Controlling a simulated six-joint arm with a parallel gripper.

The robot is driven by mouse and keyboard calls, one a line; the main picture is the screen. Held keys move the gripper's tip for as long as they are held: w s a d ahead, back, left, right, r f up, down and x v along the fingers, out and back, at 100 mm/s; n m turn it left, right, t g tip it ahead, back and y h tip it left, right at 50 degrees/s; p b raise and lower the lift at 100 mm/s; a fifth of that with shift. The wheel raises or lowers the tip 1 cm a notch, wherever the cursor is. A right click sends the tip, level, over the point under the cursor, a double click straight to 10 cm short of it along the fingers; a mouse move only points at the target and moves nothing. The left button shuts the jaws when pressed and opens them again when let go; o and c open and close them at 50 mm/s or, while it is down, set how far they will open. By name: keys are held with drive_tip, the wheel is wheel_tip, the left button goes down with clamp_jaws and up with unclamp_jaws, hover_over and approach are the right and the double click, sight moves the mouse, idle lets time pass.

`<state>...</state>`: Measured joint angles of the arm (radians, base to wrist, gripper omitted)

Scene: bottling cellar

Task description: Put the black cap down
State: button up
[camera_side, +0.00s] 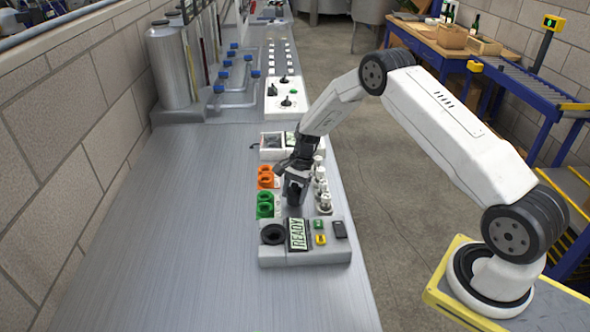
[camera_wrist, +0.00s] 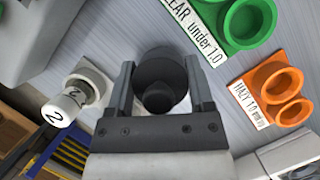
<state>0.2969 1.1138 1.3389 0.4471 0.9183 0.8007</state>
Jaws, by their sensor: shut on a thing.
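The black cap (camera_wrist: 157,72) shows in the wrist view as a dark round piece with a smaller knob, between the two fingers of my gripper (camera_wrist: 162,85). My gripper is shut on it. In the side view my gripper (camera_side: 295,190) points down over the bench, between the colored holders and the row of white-capped vials. There the cap is a dark shape at the fingertips, and I cannot tell whether it touches the bench.
A meter with a READY display (camera_side: 299,235) stands nearer the camera. A green holder (camera_side: 265,205) labelled CLEAR and an orange holder (camera_side: 266,178) labelled HAZY are to the left. Several white-capped vials (camera_side: 324,200), one marked 2 (camera_wrist: 68,106), are to the right. The bench's left side is clear.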

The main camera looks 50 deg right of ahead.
drive_tip(key=shift+f, duration=0.4)
drive_tip(key=shift+f, duration=0.1)
drive_tip(key=o, duration=1.2)
drive_tip(key=v, duration=1.2)
